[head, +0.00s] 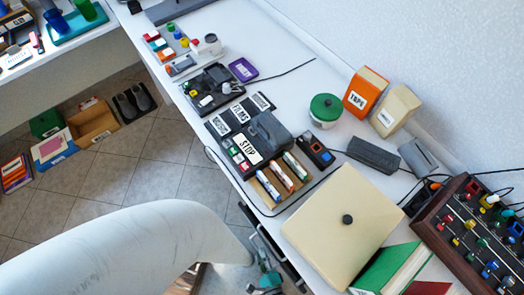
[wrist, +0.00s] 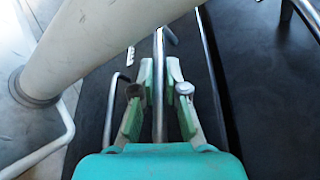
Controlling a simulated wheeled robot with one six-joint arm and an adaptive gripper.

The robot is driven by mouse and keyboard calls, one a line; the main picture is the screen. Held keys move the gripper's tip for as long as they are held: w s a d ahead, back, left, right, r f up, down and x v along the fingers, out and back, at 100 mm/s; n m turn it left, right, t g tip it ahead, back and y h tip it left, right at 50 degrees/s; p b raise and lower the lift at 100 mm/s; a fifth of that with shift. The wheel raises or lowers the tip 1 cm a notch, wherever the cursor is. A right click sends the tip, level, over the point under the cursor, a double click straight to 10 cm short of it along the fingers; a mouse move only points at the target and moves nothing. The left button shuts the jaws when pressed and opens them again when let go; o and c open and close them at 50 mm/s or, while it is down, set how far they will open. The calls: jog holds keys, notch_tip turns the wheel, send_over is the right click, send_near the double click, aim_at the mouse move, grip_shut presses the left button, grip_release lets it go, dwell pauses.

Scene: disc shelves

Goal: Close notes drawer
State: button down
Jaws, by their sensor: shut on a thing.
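My gripper (wrist: 160,72), with a teal body and green finger pads, has a finger on each side of a slim metal bar handle (wrist: 158,115) and is shut on it. The handle belongs to a dark drawer front (wrist: 194,50) in the wrist view. No label can be read there, so I cannot tell whether it is the notes drawer. In the head view, my gripper (head: 266,278) is low beside the desk's front edge, partly behind my pale arm. A dark drawer edge (head: 285,262) shows under the desk; how far it stands open is unclear.
The white desk (head: 330,150) carries a cream lidded box (head: 340,222), a green book (head: 390,268) and a knobbed panel (head: 470,230). Another metal handle (wrist: 288,10) sticks out at the wrist view's upper right.

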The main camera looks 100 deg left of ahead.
jog(key=shift+w+a, duration=1.45)
jog(key=shift+a, duration=0.25)
jog(key=c, duration=1.2)
grip_release()
jog(key=shift+a, duration=0.1)
jog(key=v, duration=1.2)
